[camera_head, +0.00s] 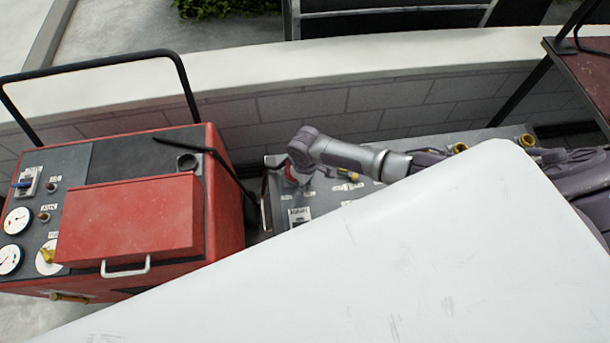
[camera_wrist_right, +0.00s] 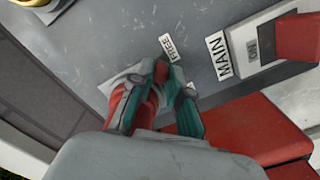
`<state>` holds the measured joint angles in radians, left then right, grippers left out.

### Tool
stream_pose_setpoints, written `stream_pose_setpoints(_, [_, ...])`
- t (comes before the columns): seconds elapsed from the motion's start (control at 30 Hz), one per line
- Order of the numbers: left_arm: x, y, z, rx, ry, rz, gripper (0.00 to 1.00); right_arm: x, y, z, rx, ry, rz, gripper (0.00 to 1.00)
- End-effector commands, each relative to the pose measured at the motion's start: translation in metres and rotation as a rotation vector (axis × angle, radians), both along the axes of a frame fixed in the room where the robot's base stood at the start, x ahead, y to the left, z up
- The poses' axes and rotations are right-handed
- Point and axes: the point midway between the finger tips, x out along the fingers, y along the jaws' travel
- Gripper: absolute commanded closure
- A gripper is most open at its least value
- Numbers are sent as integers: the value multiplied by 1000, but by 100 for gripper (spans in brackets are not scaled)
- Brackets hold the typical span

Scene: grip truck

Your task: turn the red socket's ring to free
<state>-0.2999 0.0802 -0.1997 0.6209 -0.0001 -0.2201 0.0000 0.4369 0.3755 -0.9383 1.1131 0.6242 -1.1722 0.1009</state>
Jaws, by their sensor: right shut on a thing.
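The red socket (camera_head: 291,175) sits on a grey panel (camera_head: 340,200) in the head view, partly hidden by my right wrist. In the right wrist view, my right gripper (camera_wrist_right: 160,98) has its teal fingers shut on the red socket's ring (camera_wrist_right: 147,106). The fingers hide much of the ring. A white label reading FREE (camera_wrist_right: 167,47) is on the panel just beyond the fingertips. The ring's exact turn angle cannot be told. My left gripper is not in view.
A MAIN label (camera_wrist_right: 217,55) and a switch with a red lever (camera_wrist_right: 299,38) lie right of the socket. A red machine (camera_head: 130,220) with gauges stands at left. A large white surface (camera_head: 400,260) covers the foreground. A low wall (camera_head: 300,105) runs behind the panel.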

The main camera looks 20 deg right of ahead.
Motion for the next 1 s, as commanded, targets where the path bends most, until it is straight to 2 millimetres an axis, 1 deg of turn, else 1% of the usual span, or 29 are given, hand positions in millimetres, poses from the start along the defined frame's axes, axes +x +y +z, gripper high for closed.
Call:
stream_pose_setpoints(0.1, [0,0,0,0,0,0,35,1,-1,1,-2,-2,-1,100])
stream_pose_setpoints(0.13, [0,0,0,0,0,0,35,1,-1,1,-2,-3,-1,81])
stream_pose_setpoints(0.27, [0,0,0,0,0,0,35,1,-1,1,-2,-2,-1,60])
stream_pose_setpoints(0.3, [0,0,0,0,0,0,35,1,-1,0,-1,-2,-1,57])
stream_pose_setpoints(0.57, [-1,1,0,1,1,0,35,1,0,1,0,-1,-1,57])
stream_pose_setpoints(0.67, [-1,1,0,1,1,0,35,1,0,6,0,-2,0,57])
stream_pose_setpoints(0.77, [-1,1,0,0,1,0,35,1,0,18,2,-4,1,57])
stream_pose_setpoints(0.87, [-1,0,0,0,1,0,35,1,0,38,1,-5,0,57])
stream_pose_setpoints(1.0, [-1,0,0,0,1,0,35,2,-1,70,1,-5,0,57])
